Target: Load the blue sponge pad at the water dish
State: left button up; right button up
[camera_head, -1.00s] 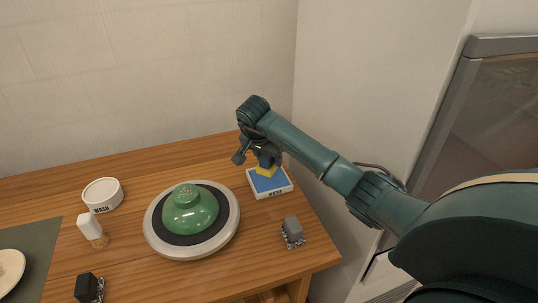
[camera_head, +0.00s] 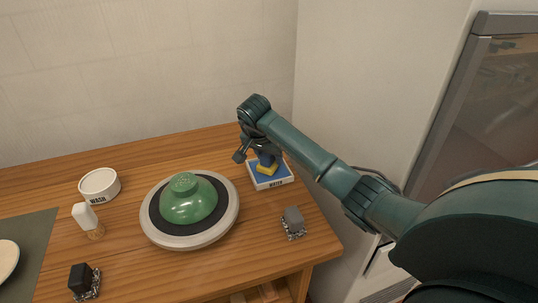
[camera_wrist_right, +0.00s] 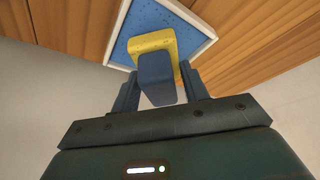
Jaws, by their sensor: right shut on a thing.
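The water dish (camera_head: 284,180) is a shallow white square tray with blue inside and a WATER label, at the back right of the table. It also shows in the right wrist view (camera_wrist_right: 122,50). My right gripper (camera_head: 264,158) is directly over it, pointing down. It is shut on the sponge pad, which has a dark blue block (camera_wrist_right: 157,78) between the fingers and a yellow part (camera_wrist_right: 152,42) at its lower end. The yellow part (camera_head: 267,169) is over the dish's blue inside and looks at or very near it; contact is unclear. My left gripper is not in view.
A green dome-shaped piece (camera_head: 188,204) sits on a round grey-and-black wheel (camera_head: 153,229) left of the dish. A grey block (camera_head: 293,218) stands in front. At left are a WASH bowl (camera_head: 100,186), a brush (camera_head: 87,218) and a black block (camera_head: 82,280). A wall rises behind.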

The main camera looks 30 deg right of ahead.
jog(key=shift+f+b, duration=0.3)
jog(key=shift+f, duration=0.15)
dwell(0.6)
jog(key=shift+f, duration=0.1)
dwell(1.1)
jog(key=shift+r+p, duration=3.1)
jog(key=shift+r, duration=0.45)
